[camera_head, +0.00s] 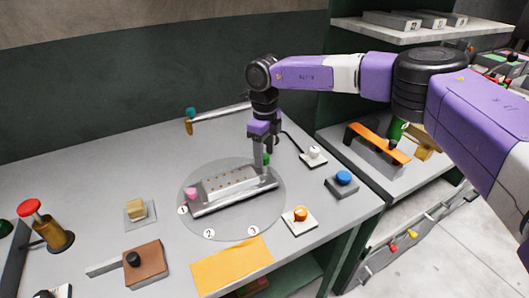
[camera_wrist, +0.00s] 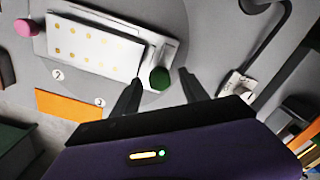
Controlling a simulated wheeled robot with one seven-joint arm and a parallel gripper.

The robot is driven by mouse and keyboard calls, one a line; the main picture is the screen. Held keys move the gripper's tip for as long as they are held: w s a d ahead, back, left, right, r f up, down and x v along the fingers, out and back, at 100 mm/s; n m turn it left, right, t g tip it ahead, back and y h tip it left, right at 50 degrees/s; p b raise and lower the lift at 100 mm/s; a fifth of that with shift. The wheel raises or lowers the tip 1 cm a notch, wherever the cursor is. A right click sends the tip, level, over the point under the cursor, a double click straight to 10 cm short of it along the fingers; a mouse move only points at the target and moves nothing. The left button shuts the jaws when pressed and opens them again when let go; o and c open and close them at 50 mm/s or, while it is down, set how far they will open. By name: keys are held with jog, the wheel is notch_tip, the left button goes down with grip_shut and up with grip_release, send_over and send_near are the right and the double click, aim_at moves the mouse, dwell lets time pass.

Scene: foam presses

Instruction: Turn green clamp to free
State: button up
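The green clamp (camera_wrist: 160,78) is a round dark green knob at one end of a pale block with rows of dots (camera_wrist: 95,45). In the head view the green clamp (camera_head: 267,158) is partly hidden by my gripper. A pink clamp (camera_head: 191,193) stands at the block's other end and also shows in the wrist view (camera_wrist: 25,28). My gripper (camera_wrist: 158,80) is open, its two fingers apart on either side of the green knob; contact cannot be told. In the head view my gripper (camera_head: 263,165) points down at the block's right end.
The block sits on a round grey plate (camera_head: 240,225) marked with numbers. Blue (camera_head: 343,177), orange (camera_head: 300,213) and white (camera_head: 313,152) knobs stand to the right. An orange sheet (camera_head: 232,264) and brown block (camera_head: 144,263) lie in front. A horizontal rod (camera_head: 222,114) stands behind.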

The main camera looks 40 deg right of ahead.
aim_at(265, 155)
jog(key=shift+r+b, duration=0.5)
jog(key=shift+r, duration=3.4)
